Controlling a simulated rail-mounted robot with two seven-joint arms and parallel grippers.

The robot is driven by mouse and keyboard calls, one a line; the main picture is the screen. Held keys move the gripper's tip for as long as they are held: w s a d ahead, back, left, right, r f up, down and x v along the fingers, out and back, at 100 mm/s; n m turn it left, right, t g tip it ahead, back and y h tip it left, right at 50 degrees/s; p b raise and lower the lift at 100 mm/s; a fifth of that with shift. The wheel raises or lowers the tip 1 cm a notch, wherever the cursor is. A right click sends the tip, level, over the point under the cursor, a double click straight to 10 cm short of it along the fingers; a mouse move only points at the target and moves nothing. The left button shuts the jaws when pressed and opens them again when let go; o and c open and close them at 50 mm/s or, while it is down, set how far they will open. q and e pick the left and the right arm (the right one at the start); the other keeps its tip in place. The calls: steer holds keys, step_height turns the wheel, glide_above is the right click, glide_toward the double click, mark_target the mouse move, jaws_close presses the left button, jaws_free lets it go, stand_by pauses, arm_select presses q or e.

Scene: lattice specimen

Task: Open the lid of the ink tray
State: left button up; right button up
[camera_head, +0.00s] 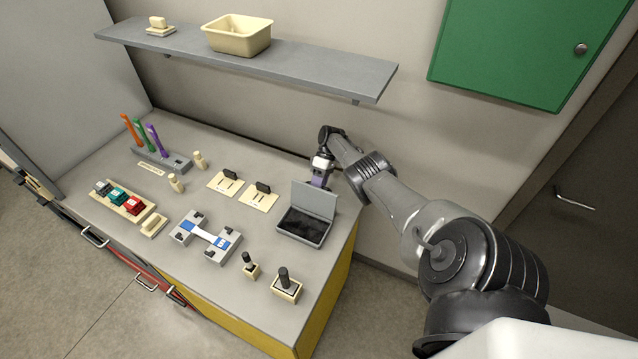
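The ink tray (305,229) is a grey box with a dark inside, at the right end of the grey table. Its lid (313,199) stands up, tilted open along the far side. My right gripper (320,181) is just behind the lid, at its upper edge. The lid partly hides the fingers, so I cannot tell whether they are open or shut, or whether they touch the lid. My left gripper is not in view.
A grey shelf (300,66) with a cream basin (237,36) hangs above the table. Two black-handled stamps (286,286) stand in front of the tray. A grey fixture (205,237) is left of it. A green cabinet (515,50) hangs at the upper right.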

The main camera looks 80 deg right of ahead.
steer(key=shift+o, duration=0.3)
steer(key=shift+d, duration=0.1)
steer(key=b+v, duration=0.7)
steer(key=v, duration=0.6)
steer(key=shift+d+r, duration=0.2)
steer(key=shift+r, duration=0.05)
steer(key=shift+s, duration=0.1)
